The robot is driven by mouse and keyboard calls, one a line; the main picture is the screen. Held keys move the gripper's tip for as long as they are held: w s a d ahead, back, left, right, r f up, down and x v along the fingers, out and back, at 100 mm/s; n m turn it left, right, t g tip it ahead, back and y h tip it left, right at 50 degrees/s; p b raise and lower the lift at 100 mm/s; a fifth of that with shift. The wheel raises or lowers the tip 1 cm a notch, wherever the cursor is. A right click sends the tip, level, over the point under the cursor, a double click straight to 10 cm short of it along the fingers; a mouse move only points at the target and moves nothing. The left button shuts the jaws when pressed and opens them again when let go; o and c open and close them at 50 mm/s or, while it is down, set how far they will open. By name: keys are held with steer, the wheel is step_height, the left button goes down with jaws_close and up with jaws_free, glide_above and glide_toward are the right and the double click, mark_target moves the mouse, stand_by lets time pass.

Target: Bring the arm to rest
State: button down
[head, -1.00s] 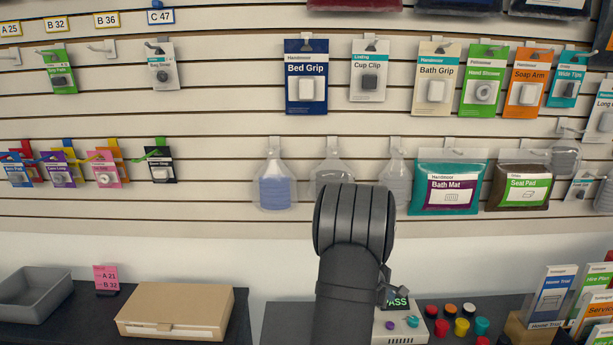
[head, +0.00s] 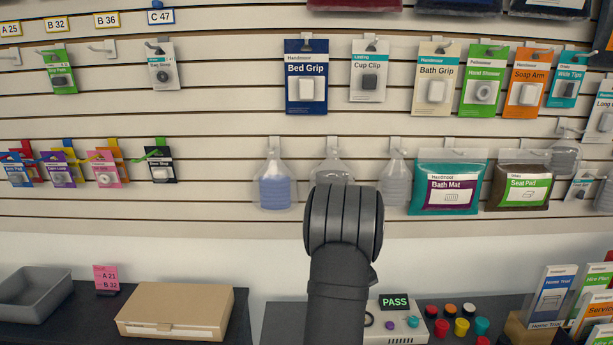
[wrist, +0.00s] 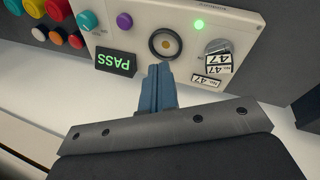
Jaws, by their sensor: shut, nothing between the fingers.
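My gripper (wrist: 160,78) shows in the wrist view as blue fingers pressed together with nothing between them. Its fingertips appear just in front of a white test box, near a round dark ring with a brass centre; I cannot tell whether they touch. In the head view my own dark arm rises at the bottom centre and hides the fingers. The test box (head: 402,335) stands partly behind my arm, with a lit PASS display (head: 394,302). The display also shows in the wrist view (wrist: 115,62), along with a lit green lamp (wrist: 199,24).
Several coloured knobs (head: 462,327) sit right of the test box. A tan box (head: 175,308) and a grey tray (head: 35,293) lie on the left counter, beside a pink card (head: 106,278). Packages hang on the slatted wall (head: 230,125) behind. Card racks (head: 553,293) stand at the right.

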steer(key=a+f+m+y, duration=0.1)
steer(key=a, duration=0.1)
steer(key=w+a+m+y, duration=0.1)
steer(key=a, duration=0.1)
steer(key=w+a+f+m+y, duration=0.1)
steer(key=a, duration=0.2)
steer(key=shift+f+m, duration=0.3)
steer(key=shift+m, duration=0.1)
steer(key=shift+w+f, duration=0.1)
steer(key=shift+f, duration=0.6)
